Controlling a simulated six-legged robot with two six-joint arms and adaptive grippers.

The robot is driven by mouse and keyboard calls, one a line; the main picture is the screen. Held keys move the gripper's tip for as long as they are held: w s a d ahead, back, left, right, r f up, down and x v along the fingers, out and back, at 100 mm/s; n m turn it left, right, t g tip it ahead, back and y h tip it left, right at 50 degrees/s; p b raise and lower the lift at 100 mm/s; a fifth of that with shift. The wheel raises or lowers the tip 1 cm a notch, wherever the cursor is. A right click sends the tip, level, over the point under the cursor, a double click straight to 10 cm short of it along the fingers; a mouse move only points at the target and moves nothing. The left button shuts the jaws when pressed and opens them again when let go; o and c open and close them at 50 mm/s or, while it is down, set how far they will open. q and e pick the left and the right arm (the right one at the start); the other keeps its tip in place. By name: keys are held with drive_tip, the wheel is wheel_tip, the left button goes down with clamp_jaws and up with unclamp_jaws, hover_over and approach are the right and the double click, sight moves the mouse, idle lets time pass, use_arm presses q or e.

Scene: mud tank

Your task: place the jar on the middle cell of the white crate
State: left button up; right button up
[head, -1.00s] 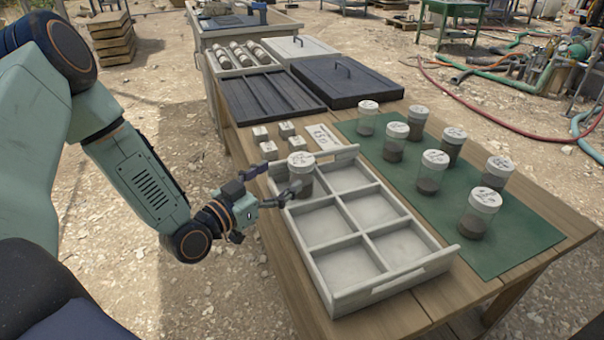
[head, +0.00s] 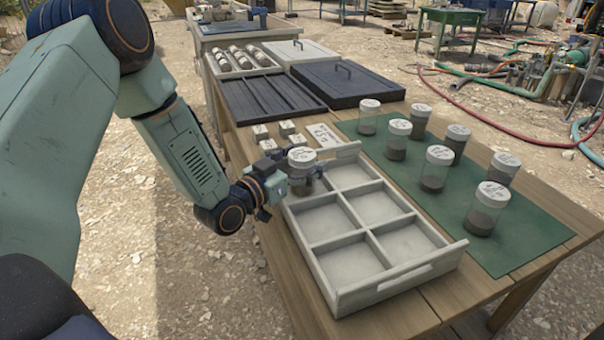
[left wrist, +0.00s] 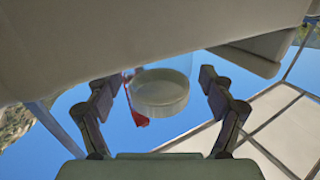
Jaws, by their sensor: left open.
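A clear jar with a white, marked lid (head: 301,157) stands upright in or over the far-left cell of the white crate (head: 400,278). My left gripper (head: 308,176) reaches in from the left at the jar's height, its fingers beside the jar. In the left wrist view the gripper's two fingers (left wrist: 163,112) are spread, with the jar (left wrist: 160,92) between them and gaps on both sides. The crate's other cells look empty, including both middle-row cells. My right gripper is not in view.
Several lidded jars with dark contents, one of them here (head: 437,168), stand on a green mat (head: 520,238) right of the crate. Small white-topped blocks (head: 287,128) and a label card (head: 322,135) lie behind the crate. A dark lidded box (head: 345,85) stands farther back.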

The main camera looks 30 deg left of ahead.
use_arm(q)
clamp_jaws()
idle(0.8)
drive_tip(key=shift+r, duration=0.1)
wheel_tip(320, 180, up, 10)
drive_tip(key=p, duration=0.4)
